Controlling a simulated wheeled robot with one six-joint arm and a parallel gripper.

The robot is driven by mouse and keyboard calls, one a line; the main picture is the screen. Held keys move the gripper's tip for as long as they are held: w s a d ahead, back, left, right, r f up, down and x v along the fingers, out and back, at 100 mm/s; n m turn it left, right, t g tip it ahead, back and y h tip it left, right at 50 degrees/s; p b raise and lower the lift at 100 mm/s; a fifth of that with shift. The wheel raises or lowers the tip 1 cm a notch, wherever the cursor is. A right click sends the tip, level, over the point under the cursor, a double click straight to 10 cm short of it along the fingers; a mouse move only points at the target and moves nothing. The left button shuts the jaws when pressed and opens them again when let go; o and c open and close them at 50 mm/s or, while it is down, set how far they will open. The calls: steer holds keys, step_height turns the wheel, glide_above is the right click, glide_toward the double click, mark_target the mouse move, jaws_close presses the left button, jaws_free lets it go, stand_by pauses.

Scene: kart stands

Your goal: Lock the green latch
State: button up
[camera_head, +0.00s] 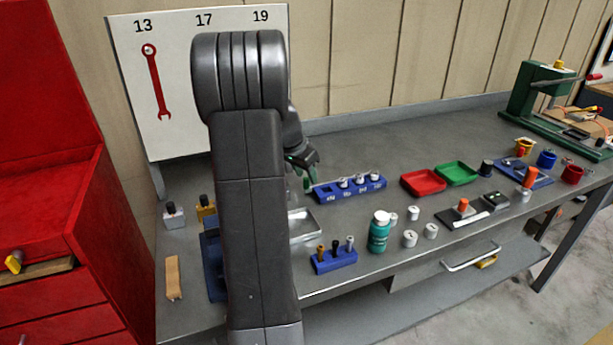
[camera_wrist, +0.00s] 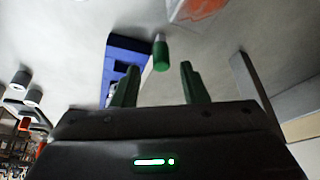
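A green cylindrical grip (camera_wrist: 160,54) on a pale rod shows in the wrist view. It looks like the green latch's handle, but whether the latch is locked cannot be told. My gripper (camera_wrist: 159,68) has its two green fingers apart, with the grip just ahead of the gap and nothing clearly held. In the head view my gripper (camera_head: 303,170) is above the bench, partly behind my own arm, near the left end of the blue socket rack (camera_head: 345,190). The latch cannot be made out there with certainty.
The rack's blue body (camera_wrist: 122,55) lies close to the left finger. A metal tray (camera_head: 303,226), a blue bit holder (camera_head: 334,262) and a teal bottle (camera_head: 379,232) stand nearer the front. Red (camera_head: 422,182) and green (camera_head: 457,174) trays lie to the right.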

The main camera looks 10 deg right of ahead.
steer(key=v, duration=1.2)
steer(key=x, duration=1.4)
steer(key=shift+s+a, duration=0.1)
steer(key=shift+s+a+r, duration=0.1)
steer(key=shift+a, duration=0.6)
steer(key=shift+s+a+r, duration=0.1)
steer(key=shift+s+a, duration=0.05)
steer(key=shift+a, duration=0.55)
